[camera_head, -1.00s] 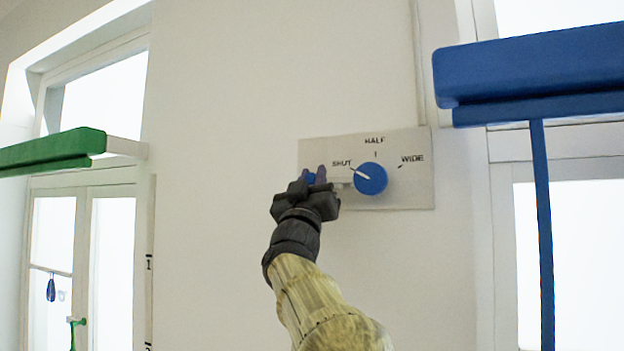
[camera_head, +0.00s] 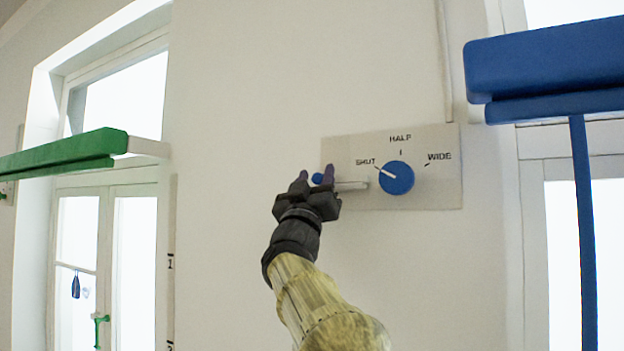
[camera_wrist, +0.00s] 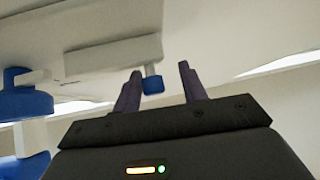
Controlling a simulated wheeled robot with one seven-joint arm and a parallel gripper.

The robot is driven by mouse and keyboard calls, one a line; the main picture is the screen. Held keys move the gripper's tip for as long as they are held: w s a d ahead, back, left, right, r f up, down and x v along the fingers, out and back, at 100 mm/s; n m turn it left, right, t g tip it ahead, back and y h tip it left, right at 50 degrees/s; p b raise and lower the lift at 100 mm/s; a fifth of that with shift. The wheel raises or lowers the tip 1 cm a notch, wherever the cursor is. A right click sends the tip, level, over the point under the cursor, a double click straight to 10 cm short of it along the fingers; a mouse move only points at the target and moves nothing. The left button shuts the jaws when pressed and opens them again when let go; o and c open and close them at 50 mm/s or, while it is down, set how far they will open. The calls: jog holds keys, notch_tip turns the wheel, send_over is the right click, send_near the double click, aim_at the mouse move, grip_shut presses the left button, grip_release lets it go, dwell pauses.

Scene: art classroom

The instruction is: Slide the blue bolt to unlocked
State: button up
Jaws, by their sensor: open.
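The blue bolt shows as a blue knob (camera_head: 317,179) on a pale bar (camera_head: 352,186), at the left edge of a grey panel (camera_head: 437,195) on the wall. In the wrist view the blue knob (camera_wrist: 152,85) hangs below the pale bar (camera_wrist: 112,55). My gripper (camera_head: 316,172) is open, with one finger on each side of the knob. In the wrist view my gripper (camera_wrist: 160,80) has the knob between its fingertips, nearer the left finger. Contact cannot be told. The bar's left part is hidden behind my gripper in the head view.
A blue dial (camera_head: 396,178) right of the bolt points to SHUT; HALF and WIDE are also marked. A blue beam (camera_head: 545,70) juts out at upper right, a green one (camera_head: 65,152) at left. The wall below the panel is clear.

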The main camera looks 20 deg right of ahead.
jog(key=shift+d+f, duration=0.15)
jog(key=shift+s+f+b, duration=0.15)
jog(key=shift+f+b, duration=0.1)
jog(key=shift+b, duration=0.15)
jog(key=b+v, duration=1)
jog(key=v, duration=0.6)
jog(key=shift+s+a, duration=0.2)
jog(key=shift+a, duration=0.2)
jog(key=shift+f, duration=0.15)
